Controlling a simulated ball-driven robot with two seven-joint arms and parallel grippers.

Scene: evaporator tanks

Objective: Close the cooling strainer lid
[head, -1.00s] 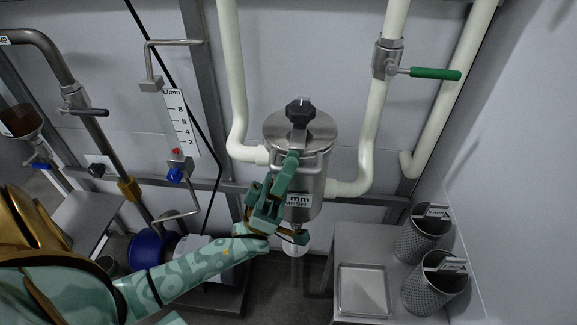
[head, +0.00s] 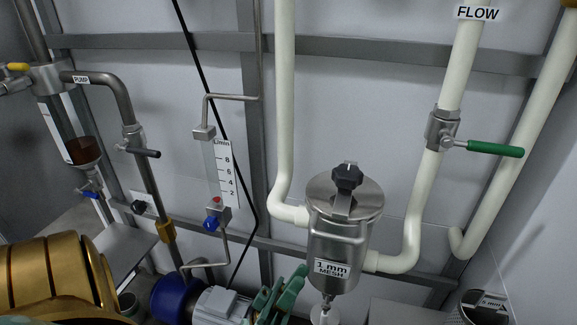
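The cooling strainer (head: 336,262) is a steel canister labelled "1 mm MESH", fixed between white pipes right of the middle. Its round steel lid (head: 368,203) lies flat on top of the body, with no gap that I can see. A steel bar with a black knob (head: 347,177) crosses over the lid. My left gripper (head: 290,284), with green fingers, is at the bottom edge, below and left of the strainer and apart from the lid. Its fingers are partly cut off, and their opening is unclear. My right gripper is out of view.
A valve with a green handle (head: 490,148) is on the white pipe to the right. A flow meter (head: 222,175) and a blue-and-grey pump (head: 215,306) are to the left. A mesh basket (head: 482,308) stands at the lower right. Space above the lid is clear.

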